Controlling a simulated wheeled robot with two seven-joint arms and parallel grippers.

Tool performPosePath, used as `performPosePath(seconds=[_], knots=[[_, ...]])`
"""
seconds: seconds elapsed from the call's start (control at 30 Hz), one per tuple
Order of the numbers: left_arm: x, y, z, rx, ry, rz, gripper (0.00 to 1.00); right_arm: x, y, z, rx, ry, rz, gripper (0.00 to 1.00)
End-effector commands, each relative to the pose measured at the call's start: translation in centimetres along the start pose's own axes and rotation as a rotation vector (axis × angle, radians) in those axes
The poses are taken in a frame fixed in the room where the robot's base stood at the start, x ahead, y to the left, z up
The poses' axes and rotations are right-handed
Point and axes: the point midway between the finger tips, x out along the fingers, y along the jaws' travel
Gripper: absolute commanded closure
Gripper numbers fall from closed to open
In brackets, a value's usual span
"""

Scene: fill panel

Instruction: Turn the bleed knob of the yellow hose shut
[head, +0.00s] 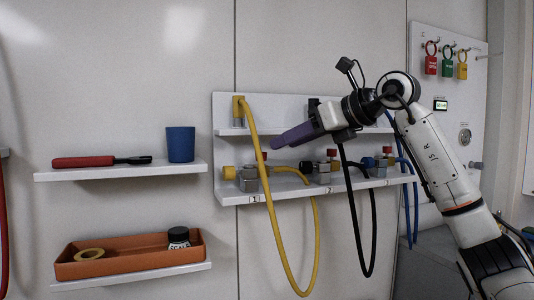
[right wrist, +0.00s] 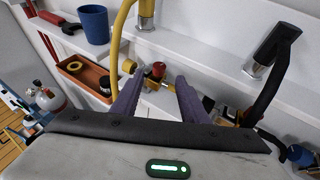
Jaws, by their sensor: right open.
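The yellow hose (head: 254,130) hangs from the upper shelf of the fill panel and loops below the lower shelf to the valve at position 1. Its red bleed knob (head: 264,156) sits on that valve's metal block (head: 247,180), partly hidden by the hose. My right gripper (head: 277,142) reaches in from the right with purple fingers, near the knob and slightly above it. In the right wrist view the gripper (right wrist: 160,76) is open, and the red knob (right wrist: 158,70) appears between the fingertips. Contact cannot be told. My left gripper is out of view.
Black (head: 373,230) and blue (head: 415,210) hoses hang to the right, with red knobs (head: 332,153) on their valves. A shelf on the left holds a blue cup (head: 181,144) and red-handled tool (head: 85,161). An orange tray (head: 130,264) lies below. Padlocks (head: 447,68) hang upper right.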

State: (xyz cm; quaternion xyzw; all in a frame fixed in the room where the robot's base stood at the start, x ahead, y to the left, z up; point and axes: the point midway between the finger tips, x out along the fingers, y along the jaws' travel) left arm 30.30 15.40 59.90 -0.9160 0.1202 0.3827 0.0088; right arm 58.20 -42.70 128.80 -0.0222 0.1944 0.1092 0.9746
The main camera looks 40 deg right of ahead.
Motion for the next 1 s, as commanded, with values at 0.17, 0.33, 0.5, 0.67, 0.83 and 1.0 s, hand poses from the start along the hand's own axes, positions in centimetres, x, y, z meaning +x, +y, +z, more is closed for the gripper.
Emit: performPosePath(seconds=[0.17,0.33,0.5,0.67,0.83,1.0], knots=[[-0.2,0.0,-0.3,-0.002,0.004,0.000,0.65,3.6,0.2,0.1,0.001,0.002,0.005,0.60],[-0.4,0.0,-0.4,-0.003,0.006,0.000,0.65,6.2,0.2,0.1,0.000,0.001,0.005,0.60],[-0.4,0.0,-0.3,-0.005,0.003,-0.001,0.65,7.6,0.2,0.1,-0.001,-0.001,0.004,0.60],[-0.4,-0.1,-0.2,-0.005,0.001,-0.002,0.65,7.9,0.1,0.0,-0.001,-0.001,0.003,0.60],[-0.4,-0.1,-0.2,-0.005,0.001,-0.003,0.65,7.9,0.2,0.0,-0.001,-0.001,0.003,0.63],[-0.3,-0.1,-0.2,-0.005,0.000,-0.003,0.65,7.8,0.2,0.0,-0.001,-0.001,0.004,0.92]])
